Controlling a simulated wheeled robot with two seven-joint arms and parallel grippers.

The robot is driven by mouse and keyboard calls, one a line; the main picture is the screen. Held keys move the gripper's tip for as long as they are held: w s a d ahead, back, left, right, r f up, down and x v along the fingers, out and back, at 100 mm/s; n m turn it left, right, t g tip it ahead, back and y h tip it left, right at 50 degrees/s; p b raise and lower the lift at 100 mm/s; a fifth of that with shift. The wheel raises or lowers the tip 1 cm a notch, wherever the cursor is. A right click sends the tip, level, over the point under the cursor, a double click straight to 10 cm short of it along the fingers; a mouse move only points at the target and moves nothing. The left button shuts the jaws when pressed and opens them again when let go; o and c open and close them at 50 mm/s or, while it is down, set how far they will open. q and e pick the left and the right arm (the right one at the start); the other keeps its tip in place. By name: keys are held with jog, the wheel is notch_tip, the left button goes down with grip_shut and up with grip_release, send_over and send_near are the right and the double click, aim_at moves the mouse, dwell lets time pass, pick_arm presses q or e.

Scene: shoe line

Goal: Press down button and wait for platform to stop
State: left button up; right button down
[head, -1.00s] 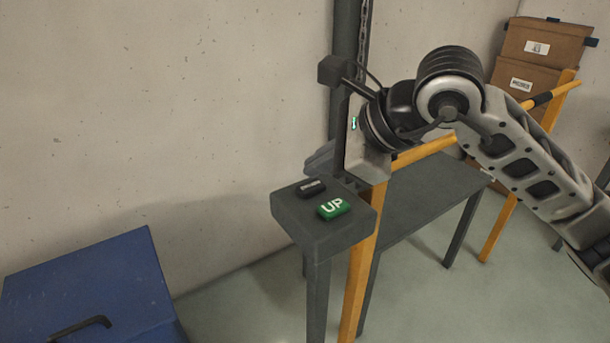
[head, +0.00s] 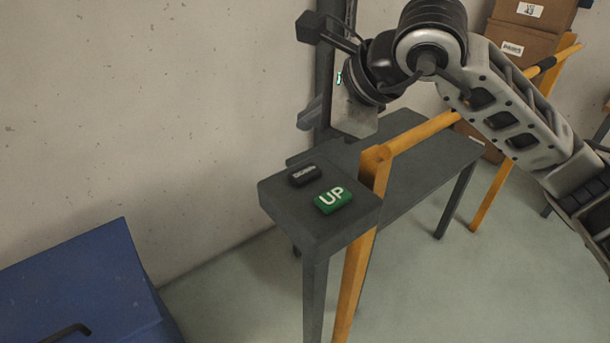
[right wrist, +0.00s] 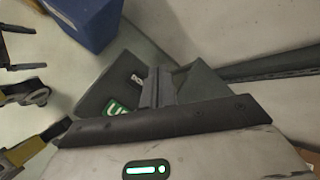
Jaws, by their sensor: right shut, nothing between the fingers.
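A grey control box (head: 330,236) on a post carries two buttons. The black button (head: 304,175), with a small blurred white label, is at its back left. The green UP button (head: 333,199) is nearer. My right gripper (head: 309,114) is shut and empty, above and behind the black button, with a visible gap. In the right wrist view, the shut fingers (right wrist: 158,86) partly cover the box; the green button (right wrist: 117,108) shows beside them. A grey flat surface on legs (head: 430,164) stands behind the box; whether it is the platform, I cannot tell. My left gripper is out of view.
A yellow rail (head: 425,131) runs beside the grey surface. A blue box (head: 75,285) stands at lower left. Cardboard boxes (head: 520,42) are stacked at the back right. A concrete wall is close behind; floor shows at the lower right.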

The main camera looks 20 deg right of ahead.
jog(key=b, duration=0.3)
send_over(311, 174)
notch_tip(311, 174, down, 5)
jog(key=shift+f, duration=0.2)
jog(key=shift+f+b, duration=0.45)
jog(key=shift+b, duration=0.2)
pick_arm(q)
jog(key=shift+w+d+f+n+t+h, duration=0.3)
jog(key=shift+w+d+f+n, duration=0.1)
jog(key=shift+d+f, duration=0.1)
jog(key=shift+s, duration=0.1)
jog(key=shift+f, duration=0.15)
pick_arm(e)
jog(key=shift+f, duration=0.1)
dwell(0.4)
pick_arm(q)
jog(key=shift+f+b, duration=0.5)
jog(key=shift+b, duration=0.15)
pick_arm(e)
jog(key=shift+f, duration=0.35)
